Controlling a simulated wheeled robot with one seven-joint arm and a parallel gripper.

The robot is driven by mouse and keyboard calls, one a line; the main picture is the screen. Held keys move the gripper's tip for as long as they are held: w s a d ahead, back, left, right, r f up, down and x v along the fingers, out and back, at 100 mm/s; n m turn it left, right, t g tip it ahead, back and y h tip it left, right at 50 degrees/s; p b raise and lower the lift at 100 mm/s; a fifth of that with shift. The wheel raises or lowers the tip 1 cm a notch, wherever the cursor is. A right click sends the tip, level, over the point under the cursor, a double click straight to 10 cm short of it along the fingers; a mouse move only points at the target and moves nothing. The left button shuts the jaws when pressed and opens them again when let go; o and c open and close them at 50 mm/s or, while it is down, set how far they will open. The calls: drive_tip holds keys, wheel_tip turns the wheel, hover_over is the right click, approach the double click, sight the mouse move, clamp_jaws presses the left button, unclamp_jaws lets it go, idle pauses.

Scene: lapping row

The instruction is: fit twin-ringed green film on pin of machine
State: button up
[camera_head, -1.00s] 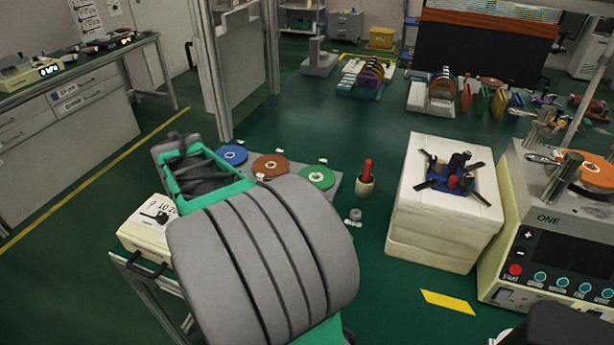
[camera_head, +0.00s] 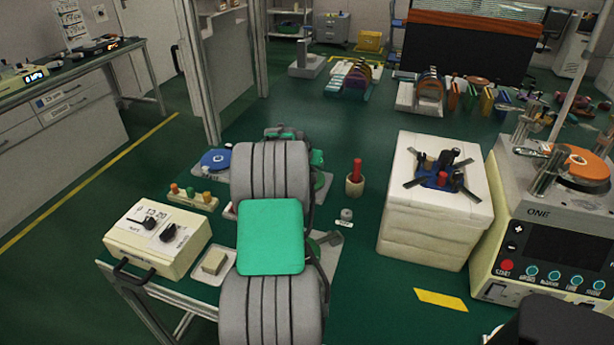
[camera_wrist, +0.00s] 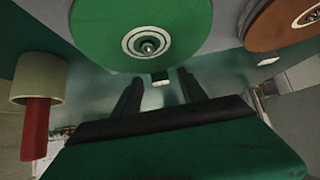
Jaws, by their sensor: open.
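The green film (camera_wrist: 110,30) is a round disc at the top of the wrist view, with pale rings around a metal stud at its centre. In the head view my arm hides most of it. My gripper (camera_wrist: 158,88) is open, its two dark fingers spread just short of the disc's near edge, with nothing between them. A small white tag (camera_wrist: 160,78) shows by that edge. The machine marked ONE (camera_head: 537,213) stands at the right of the head view, with an orange disc (camera_head: 577,164) on top. I cannot make out a bare pin on it.
A blue disc (camera_head: 214,160) lies left of my arm, and a brown disc (camera_wrist: 285,22) lies beside the green one. A white block stack (camera_head: 432,225) lies between the cup and the machine.

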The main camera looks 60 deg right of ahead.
drive_tip(key=shift+r, duration=0.1)
drive_tip(key=shift+c, duration=0.2)
drive_tip(key=shift+a, duration=0.1)
clamp_jaws()
